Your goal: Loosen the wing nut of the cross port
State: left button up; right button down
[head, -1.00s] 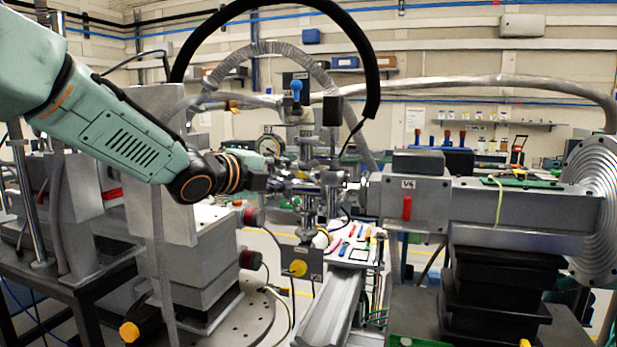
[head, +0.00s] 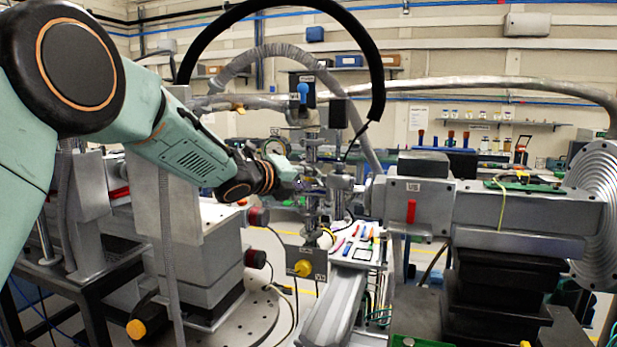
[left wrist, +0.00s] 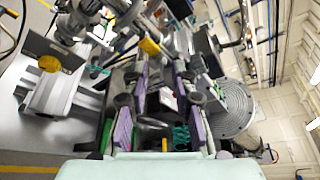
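The metal cross port (head: 312,207) stands on the beamline in the middle of the head view, with thin pipes and flanges around it. I cannot make out its wing nut; it is too small or hidden by my gripper. My left gripper (head: 308,187) reaches in from the left and overlaps the port; whether it touches it I cannot tell. In the left wrist view its two fingers (left wrist: 160,90) with purple pads stand apart, with no held object clearly visible between them. My right gripper is in neither view.
A valve box with a red handle (head: 411,211) stands right of the port. A plate with a yellow knob (head: 304,268) hangs below it. A black hose (head: 376,85) arches overhead. A white tool board (head: 352,248) with coloured tools lies below right.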

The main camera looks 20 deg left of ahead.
pick_arm(q)
jog(key=shift+w+d+f, duration=0.2)
jog(key=shift+w+d, duration=0.05)
jog(key=shift+w, duration=0.3)
jog(key=shift+s+d+r, duration=0.1)
jog(key=shift+s+r, duration=0.05)
jog(key=shift+s, duration=0.15)
jog(key=shift+c, duration=0.7)
jog(key=shift+w, duration=0.15)
grip_shut()
